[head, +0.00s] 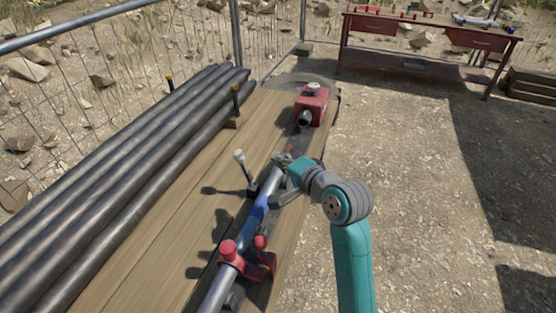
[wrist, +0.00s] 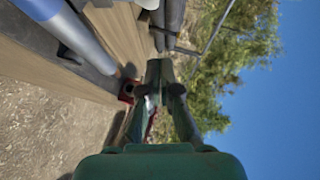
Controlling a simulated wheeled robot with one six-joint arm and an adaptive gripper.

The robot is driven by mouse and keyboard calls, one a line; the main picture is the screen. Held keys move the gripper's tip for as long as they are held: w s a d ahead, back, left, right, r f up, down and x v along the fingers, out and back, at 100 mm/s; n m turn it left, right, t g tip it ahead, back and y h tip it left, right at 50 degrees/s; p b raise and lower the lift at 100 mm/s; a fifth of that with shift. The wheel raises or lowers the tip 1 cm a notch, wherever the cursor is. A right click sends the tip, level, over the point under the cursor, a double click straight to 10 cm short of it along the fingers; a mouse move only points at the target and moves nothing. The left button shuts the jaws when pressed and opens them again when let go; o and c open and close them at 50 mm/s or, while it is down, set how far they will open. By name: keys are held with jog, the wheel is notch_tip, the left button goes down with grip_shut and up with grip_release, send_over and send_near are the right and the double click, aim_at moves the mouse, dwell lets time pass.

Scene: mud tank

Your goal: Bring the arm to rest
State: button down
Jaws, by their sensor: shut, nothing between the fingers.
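My teal and grey arm reaches up from the lower right in the head view and bends left over the wooden bench (head: 160,225). My gripper (head: 283,163) is above the right part of the bench, close to a grey and blue pipe (head: 258,213); I cannot tell whether it touches the pipe. In the wrist view my gripper (wrist: 158,100) is shut, its fingers drawn together with nothing held. The pipe also shows at the upper left of the wrist view (wrist: 75,35).
Several dark pipes (head: 130,165) lie along the left. A wire fence (head: 180,50) borders the left. A red table (head: 430,38) stands behind. Gravel at right is open.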

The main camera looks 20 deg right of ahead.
jog(key=shift+f, duration=0.1)
jog(key=s+d+f+n+h, duration=0.2)
jog(key=s+f+n+h, duration=0.15)
jog(key=s+f, duration=1.6)
jog(key=s+r+n, duration=0.2)
jog(key=s+n, duration=0.2)
jog(key=s, duration=1)
jog(key=s+r+n+t+h, duration=0.1)
jog(key=s+n, duration=0.3)
jog(key=s, duration=1.1)
jog(key=shift+s+d+r, duration=0.15)
jog(key=shift+d+r, duration=0.25)
jog(key=shift+r, duration=0.4)
jog(key=shift+n, duration=0.25)
